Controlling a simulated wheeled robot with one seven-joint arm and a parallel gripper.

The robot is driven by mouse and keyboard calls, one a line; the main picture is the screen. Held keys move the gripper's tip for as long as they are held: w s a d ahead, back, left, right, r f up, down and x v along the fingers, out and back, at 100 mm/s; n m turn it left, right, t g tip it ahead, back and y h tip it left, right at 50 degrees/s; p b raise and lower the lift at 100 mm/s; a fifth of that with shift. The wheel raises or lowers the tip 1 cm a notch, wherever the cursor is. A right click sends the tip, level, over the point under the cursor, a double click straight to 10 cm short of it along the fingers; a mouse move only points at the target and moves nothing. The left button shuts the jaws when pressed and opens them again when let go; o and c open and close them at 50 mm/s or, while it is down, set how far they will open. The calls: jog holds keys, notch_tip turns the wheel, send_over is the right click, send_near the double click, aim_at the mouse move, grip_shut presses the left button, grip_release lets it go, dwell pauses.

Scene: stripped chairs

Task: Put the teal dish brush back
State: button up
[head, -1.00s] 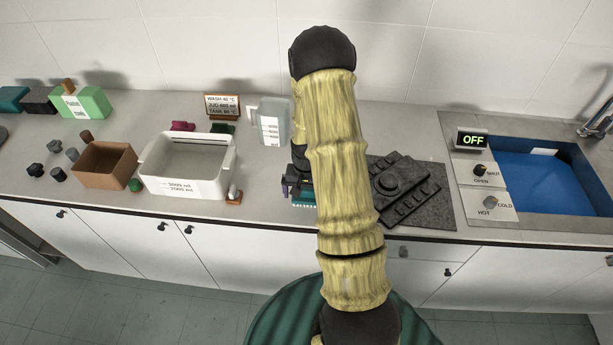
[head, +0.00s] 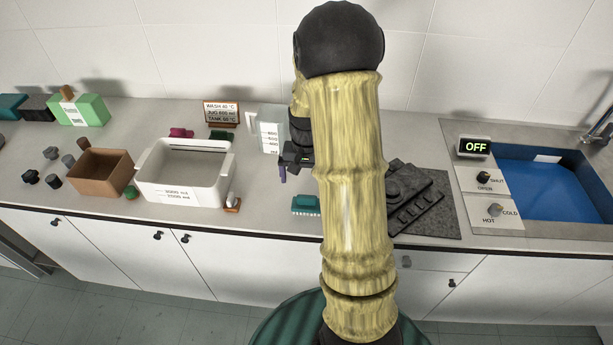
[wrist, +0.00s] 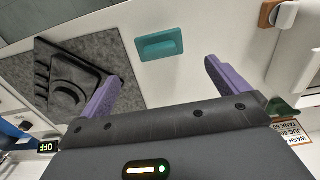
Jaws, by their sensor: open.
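The teal dish brush (head: 306,205) lies on the counter near its front edge, just left of the dark grey mat. In the wrist view the teal brush (wrist: 159,46) shows as a small block lying flat on the pale counter, ahead of the fingers and apart from them. My gripper (head: 284,172) is above the counter, a little up and left of the brush in the head view. Its purple fingers are spread wide and empty in the wrist view (wrist: 163,75). My arm hides part of the counter and mat.
The grey mat (head: 443,230) holds a black stepped rack (head: 410,205). A clear jug (head: 268,130) stands behind. A blue sink (head: 545,190) is at right.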

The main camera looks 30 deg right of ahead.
jog(key=shift+a, duration=0.1)
dwell(0.3)
jog(key=s+a+r+n+t, duration=0.2)
jog(key=s+a+r+n, duration=0.4)
jog(key=s+a, duration=0.6)
jog(key=shift+s+a+r+n+t, duration=0.2)
jog(key=shift+a+r+n+t, duration=0.15)
jog(key=shift+a+r, duration=0.45)
jog(key=shift+d+r, duration=0.1)
jog(key=shift+d, duration=0.05)
